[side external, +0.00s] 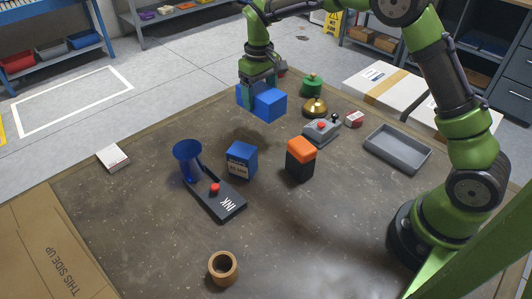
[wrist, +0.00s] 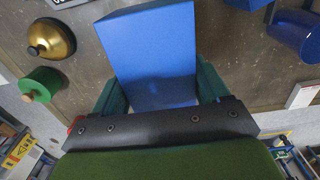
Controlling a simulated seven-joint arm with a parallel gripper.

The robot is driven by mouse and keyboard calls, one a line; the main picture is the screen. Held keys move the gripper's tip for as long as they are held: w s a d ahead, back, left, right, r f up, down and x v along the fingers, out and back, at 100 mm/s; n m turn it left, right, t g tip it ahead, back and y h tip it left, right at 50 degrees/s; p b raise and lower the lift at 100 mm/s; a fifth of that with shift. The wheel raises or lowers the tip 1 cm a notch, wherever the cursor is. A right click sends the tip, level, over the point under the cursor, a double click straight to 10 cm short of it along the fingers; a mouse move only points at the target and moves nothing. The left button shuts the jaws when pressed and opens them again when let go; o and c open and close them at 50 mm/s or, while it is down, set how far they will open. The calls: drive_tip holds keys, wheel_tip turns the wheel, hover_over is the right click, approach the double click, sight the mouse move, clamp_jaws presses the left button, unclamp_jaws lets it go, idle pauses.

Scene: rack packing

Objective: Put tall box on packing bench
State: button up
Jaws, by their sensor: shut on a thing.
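A long plain blue box, which looks like the tall box (side external: 270,105), is held between my gripper's (side external: 261,82) fingers. It hangs above the far part of the brown packing bench (side external: 130,220), with a dark shadow below it and a gap between. Its long side looks roughly level, not upright. In the wrist view the blue box (wrist: 152,50) fills the middle, between the green fingers of my gripper (wrist: 160,85). The fingers cover part of its sides.
A labelled blue box (side external: 241,160), an orange-and-black box (side external: 300,158), a blue cup (side external: 188,160) and a black INK stand (side external: 215,195) are mid-bench. A brass bell (side external: 315,107), grey joystick box (side external: 321,130) and grey tray (side external: 398,149) lie right. The front left is clear.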

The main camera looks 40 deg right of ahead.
drive_tip(key=w, duration=0.3)
drive_tip(key=w+a, duration=0.1)
drive_tip(key=shift+w+f, duration=0.25)
drive_tip(key=shift+w, duration=0.05)
drive_tip(key=shift+w+r, duration=0.2)
drive_tip(key=shift+w, duration=0.05)
wheel_tip(320, 180, down, 9)
drive_tip(key=shift+f, duration=0.2)
